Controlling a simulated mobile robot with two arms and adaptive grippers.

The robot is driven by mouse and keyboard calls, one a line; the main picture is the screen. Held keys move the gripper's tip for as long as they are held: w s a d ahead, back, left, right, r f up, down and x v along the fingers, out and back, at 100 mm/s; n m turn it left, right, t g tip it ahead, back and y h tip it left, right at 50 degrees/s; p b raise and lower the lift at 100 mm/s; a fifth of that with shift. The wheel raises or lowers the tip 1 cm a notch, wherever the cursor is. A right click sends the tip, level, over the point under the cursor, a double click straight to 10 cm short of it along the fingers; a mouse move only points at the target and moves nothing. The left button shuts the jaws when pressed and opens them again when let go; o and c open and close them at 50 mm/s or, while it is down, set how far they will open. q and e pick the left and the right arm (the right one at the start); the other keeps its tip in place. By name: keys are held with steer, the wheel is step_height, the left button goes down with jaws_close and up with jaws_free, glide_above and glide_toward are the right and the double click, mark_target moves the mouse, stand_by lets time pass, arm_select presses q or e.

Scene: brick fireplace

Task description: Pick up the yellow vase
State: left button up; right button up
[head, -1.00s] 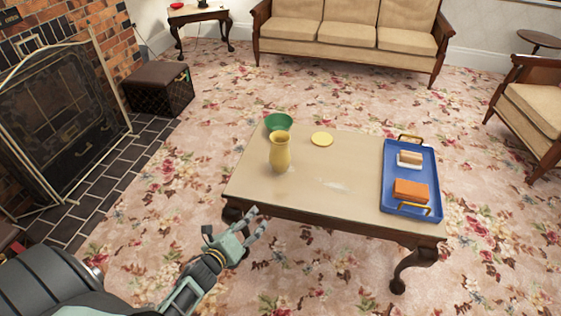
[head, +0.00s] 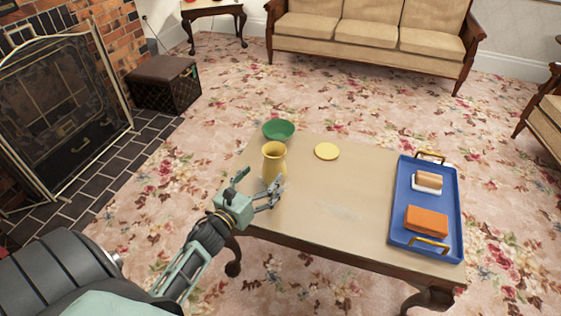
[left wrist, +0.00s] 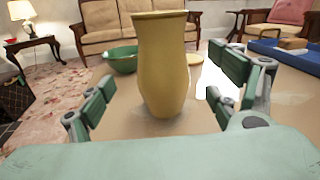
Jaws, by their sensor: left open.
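The yellow vase (head: 273,160) stands upright on the left part of the coffee table (head: 330,220). In the left wrist view the vase (left wrist: 160,65) stands upright ahead, between the two spread fingers. My left gripper (head: 257,186) is open and empty, at the table's near left edge, just in front of the vase. In the head view its fingers overlap the lower part of the vase. The left wrist view also shows the open gripper (left wrist: 165,100); I cannot see it touching the vase. My right gripper is not in view.
A green bowl (head: 278,130) sits behind the vase, and a yellow disc (head: 327,151) lies to its right. A blue tray (head: 398,220) with an orange block (head: 427,221) and a tan item (head: 429,180) is at the right. The table's middle is clear.

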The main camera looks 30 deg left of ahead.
mark_target(274, 165)
arm_select(q)
steer(key=shift+w, duration=0.85)
steer(key=w, duration=0.3)
steer(key=w+b, duration=0.1)
steer(key=w, duration=0.1)
steer(key=shift+d+f, duration=0.15)
steer(key=shift+f, duration=0.15)
steer(key=shift+c, duration=0.4)
steer(key=c, duration=1.3)
steer(key=shift+r, duration=0.1)
steer(key=shift+c, duration=0.8)
steer(key=shift+r, duration=0.1)
